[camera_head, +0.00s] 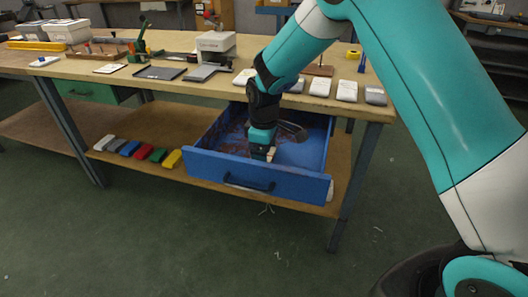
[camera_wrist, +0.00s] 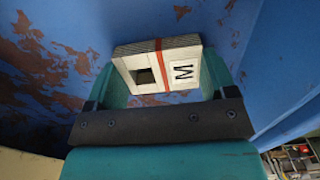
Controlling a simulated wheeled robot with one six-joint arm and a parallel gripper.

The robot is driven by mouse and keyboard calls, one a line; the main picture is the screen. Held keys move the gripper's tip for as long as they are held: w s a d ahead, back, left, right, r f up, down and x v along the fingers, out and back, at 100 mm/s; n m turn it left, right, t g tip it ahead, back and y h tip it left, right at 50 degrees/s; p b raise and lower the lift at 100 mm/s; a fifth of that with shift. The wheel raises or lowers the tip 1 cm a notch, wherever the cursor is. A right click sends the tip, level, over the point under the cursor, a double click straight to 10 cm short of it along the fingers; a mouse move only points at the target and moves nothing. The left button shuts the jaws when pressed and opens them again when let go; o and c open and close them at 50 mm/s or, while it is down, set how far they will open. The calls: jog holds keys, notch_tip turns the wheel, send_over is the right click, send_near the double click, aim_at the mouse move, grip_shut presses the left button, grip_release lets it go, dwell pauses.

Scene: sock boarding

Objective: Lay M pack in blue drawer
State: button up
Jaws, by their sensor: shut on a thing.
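The M pack is a white and grey stack with a red band and a label with a black M; it shows in the wrist view (camera_wrist: 185,73). My gripper (camera_head: 268,152) is shut on the pack, with one finger on each side of it in the wrist view (camera_wrist: 170,78). The blue drawer (camera_head: 260,180) is pulled out under the bench, and my gripper reaches down inside its opening. The pack (camera_head: 270,154) shows as a small pale patch at my fingertips in the head view. I cannot tell whether it touches the drawer floor.
The wooden bench top (camera_head: 190,84) above holds several white and grey packs on the right, such as one pack (camera_head: 346,91). Several coloured blocks, among them a yellow one (camera_head: 172,160), lie on the lower shelf left of the drawer. A green drawer (camera_head: 85,89) is at the left.

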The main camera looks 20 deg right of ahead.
jog(key=o, duration=0.8)
jog(key=shift+f, duration=0.1)
jog(key=shift+o, duration=0.2)
notch_tip(320, 180, up, 12)
jog(key=p, duration=0.2)
jog(key=s+a+r+m+y, duration=0.1)
jog(key=s+r, duration=0.2)
jog(key=s, duration=0.7)
jog(key=s+a+r+m+y, duration=0.1)
jog(key=s+a+r, duration=0.1)
jog(key=s, duration=0.8)
jog(key=s+a+r+m+y, duration=0.1)
jog(key=s+r, duration=0.3)
jog(key=s, duration=0.6)
jog(key=shift+s+a+r+m+y, duration=0.15)
jog(key=shift+s+r+m+y, duration=0.1)
jog(key=shift+r+m+y, duration=0.25)
jog(key=shift+f, duration=0.15)
